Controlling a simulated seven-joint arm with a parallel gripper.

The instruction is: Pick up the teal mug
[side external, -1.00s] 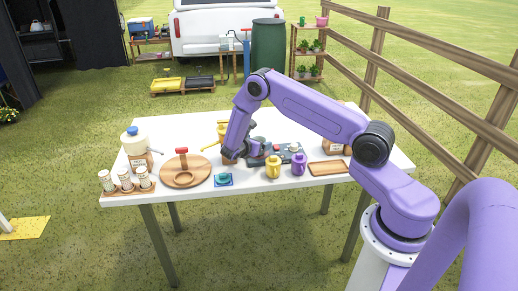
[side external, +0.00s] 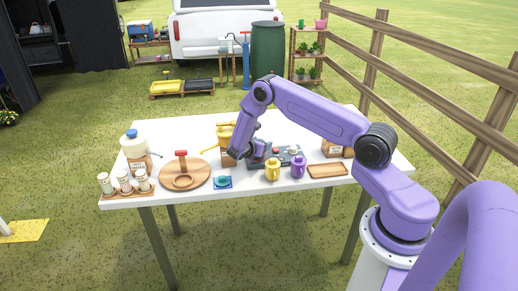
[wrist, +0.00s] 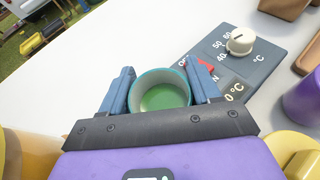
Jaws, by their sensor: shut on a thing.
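The teal mug (wrist: 160,92) is round, with a green inside, and I look down into its open top in the wrist view. My gripper (wrist: 158,88) has one blue-grey finger on each side of the mug and is shut on it. In the side view my gripper (side external: 257,160) is low over the middle of the white table, beside the grey panel. The mug is not clear in that view, and I cannot tell whether its base touches the table.
A grey temperature panel (wrist: 232,62) with a white knob lies right of the mug. A yellow mug (side external: 272,170) and a purple mug (side external: 298,168) stand near the front edge. A blue coaster (side external: 229,186), a round wooden board (side external: 200,179) and a small wooden tray (side external: 327,171) are also there.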

